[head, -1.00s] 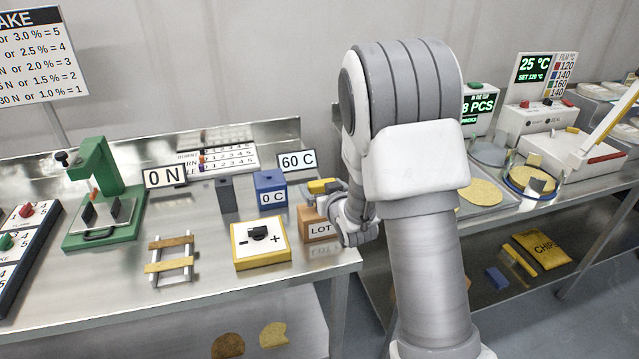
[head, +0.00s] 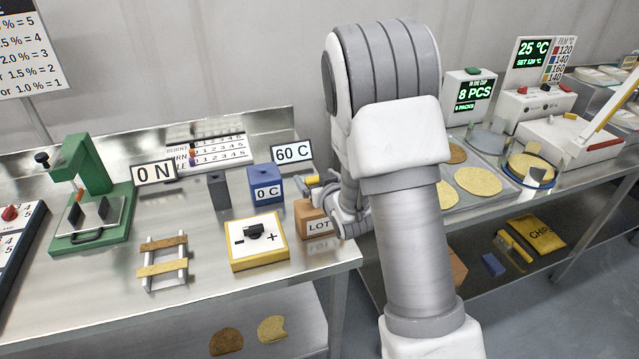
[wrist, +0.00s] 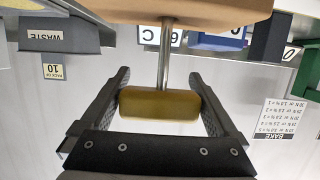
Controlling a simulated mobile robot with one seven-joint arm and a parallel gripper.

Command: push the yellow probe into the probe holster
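The yellow probe (wrist: 160,104) has a thick yellow handle and a thin metal shaft, large in the inverted wrist view. My gripper (wrist: 161,90) has its fingers at the two ends of the handle, apparently touching both. The shaft runs from the handle to a tan block (wrist: 200,10), which is probably the block labelled LOT (head: 312,214) in the head view. How deep the shaft sits is hidden. In the head view, a bit of the yellow handle (head: 312,180) shows above that block, with my gripper (head: 318,183) beside it. No block is marked as the holster.
A blue block marked 0 C (head: 265,185) and a dark grey block (head: 218,190) stand left of the LOT block. The 60 C sign (head: 292,153) is behind. The counter's front right edge is close.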

